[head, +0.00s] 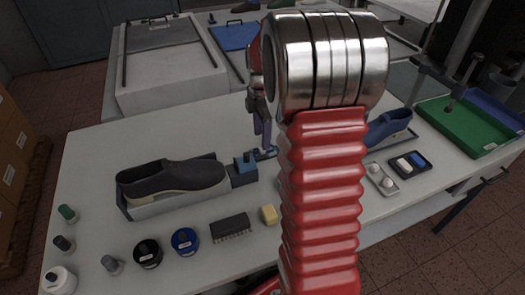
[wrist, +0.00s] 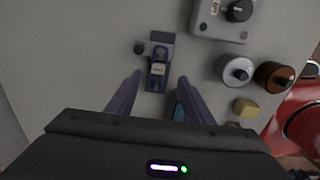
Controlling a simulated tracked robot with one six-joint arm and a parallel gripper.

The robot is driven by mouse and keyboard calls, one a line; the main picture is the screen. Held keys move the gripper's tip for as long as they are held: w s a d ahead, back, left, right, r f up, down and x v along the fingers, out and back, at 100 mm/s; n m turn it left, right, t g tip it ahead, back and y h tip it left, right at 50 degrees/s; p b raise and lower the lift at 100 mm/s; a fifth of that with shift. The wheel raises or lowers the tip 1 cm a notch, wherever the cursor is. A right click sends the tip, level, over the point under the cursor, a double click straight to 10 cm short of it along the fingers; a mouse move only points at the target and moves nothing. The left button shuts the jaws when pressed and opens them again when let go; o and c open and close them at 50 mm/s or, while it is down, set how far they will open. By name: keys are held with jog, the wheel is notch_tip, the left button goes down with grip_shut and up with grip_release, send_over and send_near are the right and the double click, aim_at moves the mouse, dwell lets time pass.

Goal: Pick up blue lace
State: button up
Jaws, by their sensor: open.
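A small blue looped item with a pale band (wrist: 158,68) lies on a dark plate in the wrist view and looks like the blue lace. In the head view, a small blue item (head: 265,154) shows on the table just below my gripper (head: 263,138). In the wrist view my gripper (wrist: 160,77) is open, with the looped item between and just beyond its fingertips. Nothing is seen held. I cannot tell the height of the fingers above the item. My arm hides part of the table in the head view.
A dark shoe (head: 175,182) on a grey stand is at left, with a blue reel (head: 185,241), a black reel (head: 148,252) and a yellow block (head: 268,214) in front. A blue shoe (head: 388,128) and a green tray (head: 460,125) are at right.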

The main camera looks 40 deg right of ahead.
jog(key=shift+w+d+f, duration=0.1)
jog(key=shift+w+f, duration=0.05)
jog(key=shift+f, duration=2.4)
jog(key=shift+c, duration=0.6)
grip_shut()
jog(key=shift+r, duration=0.1)
notch_tip(320, 180, up, 10)
